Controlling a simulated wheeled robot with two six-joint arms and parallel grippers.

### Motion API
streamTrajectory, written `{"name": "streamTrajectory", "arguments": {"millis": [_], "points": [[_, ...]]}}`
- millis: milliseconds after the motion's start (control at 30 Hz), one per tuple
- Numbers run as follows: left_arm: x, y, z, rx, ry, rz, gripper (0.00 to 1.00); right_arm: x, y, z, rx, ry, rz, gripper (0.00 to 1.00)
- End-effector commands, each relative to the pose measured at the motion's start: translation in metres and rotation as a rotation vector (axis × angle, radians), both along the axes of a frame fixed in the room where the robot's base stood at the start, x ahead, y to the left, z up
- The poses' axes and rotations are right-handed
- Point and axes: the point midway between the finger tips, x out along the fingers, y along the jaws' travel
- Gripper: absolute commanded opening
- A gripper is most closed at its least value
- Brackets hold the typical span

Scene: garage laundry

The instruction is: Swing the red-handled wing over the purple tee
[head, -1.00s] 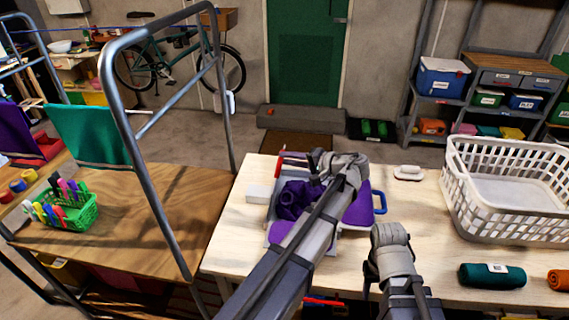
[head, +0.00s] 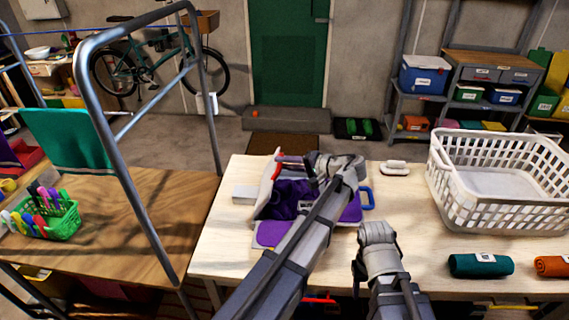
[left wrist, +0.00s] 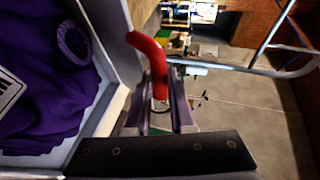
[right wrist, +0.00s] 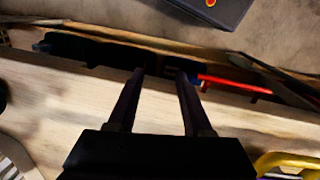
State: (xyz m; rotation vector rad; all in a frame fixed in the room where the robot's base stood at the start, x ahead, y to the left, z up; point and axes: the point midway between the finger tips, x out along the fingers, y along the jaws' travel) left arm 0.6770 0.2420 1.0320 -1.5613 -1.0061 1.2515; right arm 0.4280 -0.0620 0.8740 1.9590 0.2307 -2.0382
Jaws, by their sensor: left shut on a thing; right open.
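The folding board (head: 275,226) lies on the pale table with the purple tee (head: 288,193) bunched on it. Its left wing (head: 266,183) is tilted up from the table beside the tee, with the red handle (head: 278,170) at its upper edge. My left gripper (head: 303,160) reaches across the board and is shut on the red handle, which also shows between the fingers in the left wrist view (left wrist: 160,70). The tee fills the left of that view (left wrist: 45,80). My right gripper (right wrist: 160,75) is open and empty near the table's front edge.
A blue handle (head: 367,198) is on the board's right side. A white block (head: 244,194) sits left of the board. A white basket (head: 440,190), teal roll (head: 480,265) and orange roll (head: 552,266) are to the right. A metal rail (head: 125,150) stands at left.

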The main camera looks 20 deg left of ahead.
Motion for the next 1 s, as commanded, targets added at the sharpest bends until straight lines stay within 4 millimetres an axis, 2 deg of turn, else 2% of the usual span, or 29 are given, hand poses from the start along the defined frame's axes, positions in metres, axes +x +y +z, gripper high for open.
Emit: {"name": "streamTrajectory", "arguments": {"millis": [167, 200, 300, 667, 767, 1000], "points": [[-0.002, 0.002, -0.005, -0.017, 0.004, 0.007, 0.0, 0.0, 0.0, -0.001, 0.0, 0.0, 0.0, 0.5], [-0.002, 0.003, -0.005, -0.017, 0.004, 0.007, 0.25, 0.0, 0.0, -0.001, 0.0, 0.0, 0.0, 0.5], [-0.001, 0.002, -0.005, -0.016, 0.003, 0.005, 0.34, 0.0, 0.0, -0.001, 0.0, 0.0, 0.0, 0.5], [0.0, -0.001, -0.002, -0.013, 0.003, 0.0, 0.34, 0.0, 0.0, 0.0, 0.0, 0.0, 0.0, 0.5], [-0.001, -0.009, 0.001, -0.013, 0.003, -0.001, 0.34, 0.0, 0.0, 0.004, 0.0, 0.0, 0.0, 0.5], [-0.007, -0.046, 0.014, -0.012, 0.004, -0.002, 0.34, 0.0, 0.0, 0.016, 0.0, 0.0, 0.0, 0.5]]}}
